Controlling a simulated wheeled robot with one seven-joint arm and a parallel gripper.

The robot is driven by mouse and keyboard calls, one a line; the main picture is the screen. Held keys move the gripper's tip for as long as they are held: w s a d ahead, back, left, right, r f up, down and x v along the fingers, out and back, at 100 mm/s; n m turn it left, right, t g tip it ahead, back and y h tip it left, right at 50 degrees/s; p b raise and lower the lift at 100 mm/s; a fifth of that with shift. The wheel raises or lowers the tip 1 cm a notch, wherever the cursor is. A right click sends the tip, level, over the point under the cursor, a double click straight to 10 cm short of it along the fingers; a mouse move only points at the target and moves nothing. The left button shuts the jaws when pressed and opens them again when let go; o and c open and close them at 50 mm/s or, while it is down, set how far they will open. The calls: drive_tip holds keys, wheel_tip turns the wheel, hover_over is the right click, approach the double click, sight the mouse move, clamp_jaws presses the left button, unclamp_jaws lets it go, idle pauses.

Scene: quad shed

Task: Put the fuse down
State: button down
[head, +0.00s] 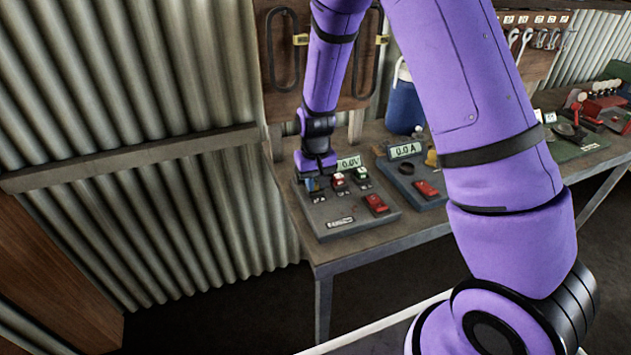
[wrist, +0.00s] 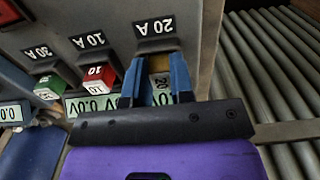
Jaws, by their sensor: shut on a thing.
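My gripper (wrist: 157,80) has blue fingers and is shut on a yellowish fuse (wrist: 160,64) marked 20. The fuse is right at the holder under the 20 A label (wrist: 156,27) in the wrist view. Its far end is hidden, so I cannot tell whether it is seated or apart. A red fuse (wrist: 99,76) marked 10 is at the 10 A label, and a green fuse (wrist: 48,88) is at the 30 A label. In the head view my gripper (head: 314,186) is at the left end of the grey fuse box (head: 335,222).
The fuse box has a 0.0V display (head: 349,162) and a red switch (head: 376,203). To its right stands a box with a 0.0 A display (head: 405,150). A blue jug (head: 403,105) is behind. The bench (head: 338,252) has bare room along its front edge.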

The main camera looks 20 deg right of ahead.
drive_tip(key=shift+f, duration=0.1)
drive_tip(key=c, duration=1)
unclamp_jaws()
drive_tip(key=s+d+r+t, duration=0.1)
drive_tip(key=s+r, duration=0.2)
drive_tip(key=r, duration=0.8)
drive_tip(key=s+d+r, duration=0.1)
drive_tip(key=s+r, duration=0.1)
drive_tip(key=r, duration=0.9)
drive_tip(key=s+d+r+t, duration=0.2)
drive_tip(key=s+r, duration=0.4)
drive_tip(key=s, duration=0.5)
drive_tip(key=s+d+r+t, duration=0.2)
drive_tip(key=s+r, duration=0.4)
drive_tip(key=s, duration=0.6)
drive_tip(key=shift+s+d+r, duration=0.2)
drive_tip(key=shift+s+d, duration=0.1)
drive_tip(key=shift+d, duration=0.15)
